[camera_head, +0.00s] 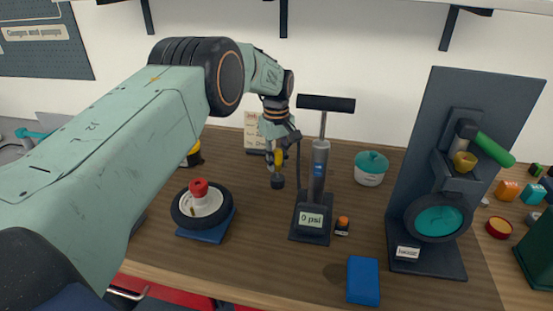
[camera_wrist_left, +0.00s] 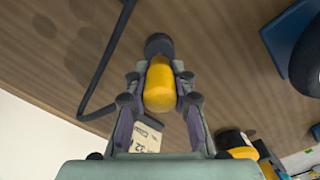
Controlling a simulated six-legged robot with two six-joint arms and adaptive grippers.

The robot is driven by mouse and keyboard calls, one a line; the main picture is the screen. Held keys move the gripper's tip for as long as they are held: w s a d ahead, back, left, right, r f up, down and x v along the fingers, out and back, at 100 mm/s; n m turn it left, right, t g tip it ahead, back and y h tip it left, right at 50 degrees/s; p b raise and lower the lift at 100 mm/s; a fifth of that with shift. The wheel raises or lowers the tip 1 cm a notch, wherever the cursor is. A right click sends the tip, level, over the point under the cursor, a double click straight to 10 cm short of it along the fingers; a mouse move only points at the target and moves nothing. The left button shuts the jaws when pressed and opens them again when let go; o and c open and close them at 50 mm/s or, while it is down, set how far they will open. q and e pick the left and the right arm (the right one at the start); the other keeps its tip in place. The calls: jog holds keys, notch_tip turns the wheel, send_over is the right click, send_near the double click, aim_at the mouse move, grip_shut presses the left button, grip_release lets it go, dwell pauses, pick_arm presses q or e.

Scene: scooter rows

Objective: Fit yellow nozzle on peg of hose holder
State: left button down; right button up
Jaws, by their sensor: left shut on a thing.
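My left gripper (camera_head: 278,150) is shut on the yellow nozzle (camera_head: 279,158) and holds it above the table, left of the pump. In the left wrist view the nozzle (camera_wrist_left: 160,88) sits between both fingers (camera_wrist_left: 160,100), its dark round end (camera_wrist_left: 158,45) beyond the fingertips. In the head view the dark end points down, apart from the tabletop. A black hose (camera_wrist_left: 106,62) runs beside the nozzle. The grey pump (camera_head: 318,170) stands upright to the right.
A wheel (camera_head: 183,213) with a red knob lies on a blue block at left. A teal-lidded pot (camera_head: 371,168), a blue block (camera_head: 363,280) and a tall dark stand (camera_head: 428,130) with a green handle are to the right. Bare wood lies between wheel and pump.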

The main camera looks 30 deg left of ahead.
aim_at(276, 149)
pick_arm(q)
jog(key=shift+f+b, duration=0.75)
jog(key=shift+f, duration=0.55)
jog(key=c, duration=1.1)
grip_release()
jog(key=shift+o, duration=0.2)
jog(key=shift+r, duration=0.1)
notch_tip(276, 149, up, 7)
jog(key=shift+r, duration=0.2)
jog(key=shift+s, duration=0.1)
